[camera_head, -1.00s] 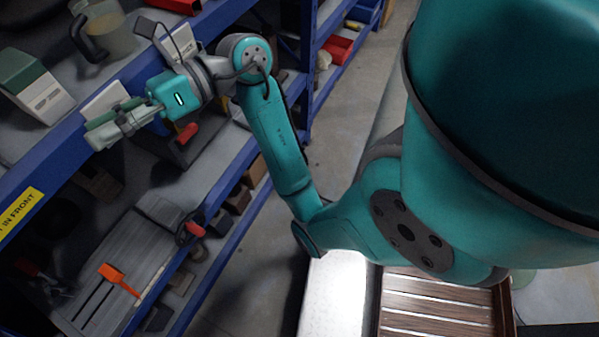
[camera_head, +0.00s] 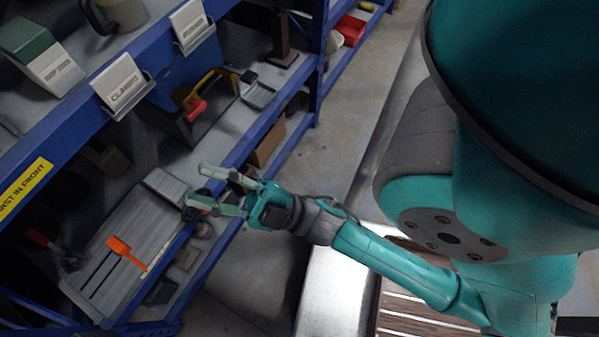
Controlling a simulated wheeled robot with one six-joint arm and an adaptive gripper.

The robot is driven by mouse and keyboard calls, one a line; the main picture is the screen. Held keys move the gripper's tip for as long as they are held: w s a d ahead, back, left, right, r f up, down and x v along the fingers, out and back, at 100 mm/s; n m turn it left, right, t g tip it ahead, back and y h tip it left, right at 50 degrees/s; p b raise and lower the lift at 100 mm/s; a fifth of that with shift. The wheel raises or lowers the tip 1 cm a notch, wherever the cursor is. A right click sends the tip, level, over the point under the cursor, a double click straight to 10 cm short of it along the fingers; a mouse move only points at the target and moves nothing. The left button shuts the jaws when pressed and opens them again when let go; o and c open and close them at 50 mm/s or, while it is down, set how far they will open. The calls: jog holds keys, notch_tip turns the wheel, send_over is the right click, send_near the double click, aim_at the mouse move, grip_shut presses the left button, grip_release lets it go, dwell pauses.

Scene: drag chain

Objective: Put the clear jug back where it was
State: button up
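The clear jug (camera_head: 124,12) stands on the upper shelf at the top left, cut by the picture's top edge. My gripper (camera_head: 208,189) is well below and to the right of the jug, in front of the lower shelf's edge. Its two pale green fingers are spread apart, with nothing seen held between them.
A green and white box (camera_head: 42,58) stands left of the jug. Label holders (camera_head: 122,87) hang on the blue upper shelf edge (camera_head: 75,133). A grey slatted board with an orange scraper (camera_head: 122,250) lies below.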

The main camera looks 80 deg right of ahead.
jog(key=s+f+m+g+h, duration=0.2)
jog(key=s+f+m+g, duration=0.3)
jog(key=s+f, duration=0.2)
jog(key=s+f+m+g+h, duration=0.3)
jog(key=s+f+m+g, duration=0.2)
jog(key=f, duration=0.7)
jog(key=shift+s+d+f+m+g, duration=0.15)
jog(key=shift+s+d+m+g, duration=0.25)
jog(key=shift+s, duration=0.8)
jog(key=shift+a, duration=0.1)
